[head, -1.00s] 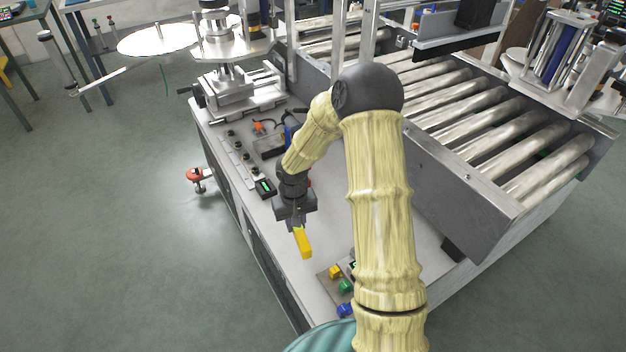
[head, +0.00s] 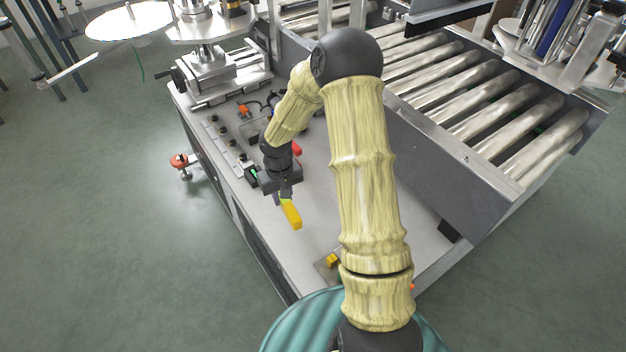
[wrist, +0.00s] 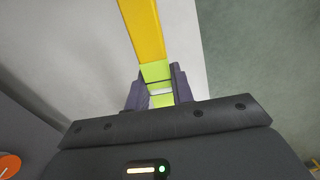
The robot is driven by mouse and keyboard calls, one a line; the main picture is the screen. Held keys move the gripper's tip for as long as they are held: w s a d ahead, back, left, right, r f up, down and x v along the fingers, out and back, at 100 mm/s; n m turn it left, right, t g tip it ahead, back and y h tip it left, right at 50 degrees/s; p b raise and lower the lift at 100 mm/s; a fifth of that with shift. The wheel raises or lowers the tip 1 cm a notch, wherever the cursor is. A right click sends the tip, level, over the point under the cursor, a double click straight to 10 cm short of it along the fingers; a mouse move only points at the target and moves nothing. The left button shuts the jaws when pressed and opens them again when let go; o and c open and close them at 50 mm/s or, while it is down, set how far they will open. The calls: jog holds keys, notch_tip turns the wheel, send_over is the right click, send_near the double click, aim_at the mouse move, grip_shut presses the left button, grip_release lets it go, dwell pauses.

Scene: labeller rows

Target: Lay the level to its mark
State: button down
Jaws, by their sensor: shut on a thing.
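The level is a yellow bar with a yellow-green section. In the head view the level (head: 291,215) sticks out below my gripper (head: 285,196), over the grey bench top. In the wrist view the level (wrist: 143,30) runs up from between the fingers of my gripper (wrist: 158,92), which are shut on its yellow-green part. A pale band shows on the level between the fingers. I cannot tell whether the level touches the bench. No mark for the level can be made out; my arm hides part of the bench.
A yellow button (head: 332,261) is at the front, a row of black knobs (head: 227,143) at the back left. A roller conveyor (head: 480,110) runs along the right. A red clamp (head: 180,161) juts off the left edge.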

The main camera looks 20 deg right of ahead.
jog(key=w+d+f+n+p, duration=0.2)
jog(key=d+n, duration=0.9)
jog(key=n, duration=0.8)
jog(key=shift+w+f+p, duration=0.2)
jog(key=shift+w+p, duration=0.45)
jog(key=shift+p, duration=0.2)
jog(key=shift+p, duration=0.35)
jog(key=shift+w+f+b, duration=0.1)
jog(key=shift+f+b, duration=0.7)
jog(key=shift+f, duration=0.6)
jog(key=shift+s+f+b, duration=0.2)
jog(key=shift+f+b, duration=0.45)
jog(key=shift+f, duration=0.6)
jog(key=shift+w+f+b, duration=0.1)
jog(key=shift+f+b, duration=0.4)
jog(key=shift+f, duration=0.9)
